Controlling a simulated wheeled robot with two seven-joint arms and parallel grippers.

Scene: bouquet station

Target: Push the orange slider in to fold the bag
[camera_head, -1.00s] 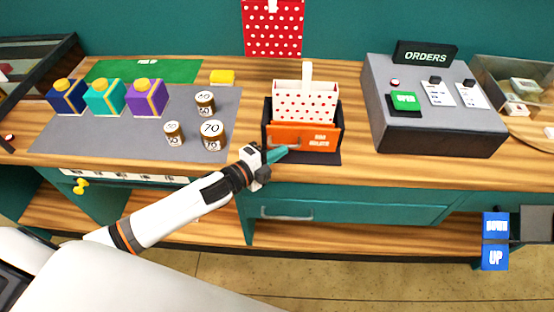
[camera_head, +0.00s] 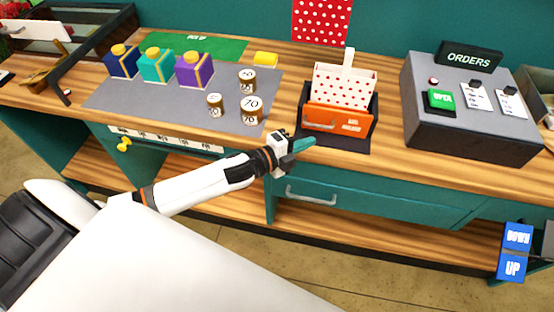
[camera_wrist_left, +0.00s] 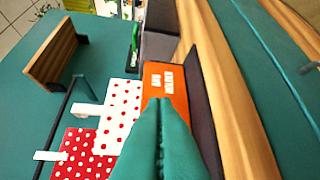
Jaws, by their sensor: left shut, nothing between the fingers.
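The orange slider (camera_head: 338,121) is the front face of a dark bag holder (camera_head: 371,127) on the counter. A white bag with red dots (camera_head: 345,88) stands upright in the holder behind it. My left gripper (camera_head: 303,145) has teal fingers, closed together and empty, at the lower left front of the slider. In the left wrist view the closed fingers (camera_wrist_left: 160,120) point toward the orange slider (camera_wrist_left: 168,80) and cover part of it. The dotted bag (camera_wrist_left: 121,108) shows beside it. I cannot tell whether the fingertips touch the slider. My right gripper is not in view.
Weights marked with numbers (camera_head: 251,108) and several colored boxes (camera_head: 194,70) stand on a grey mat (camera_head: 150,106) to the left. A grey orders console (camera_head: 470,125) stands to the right. A drawer handle (camera_head: 311,197) sits below the counter edge.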

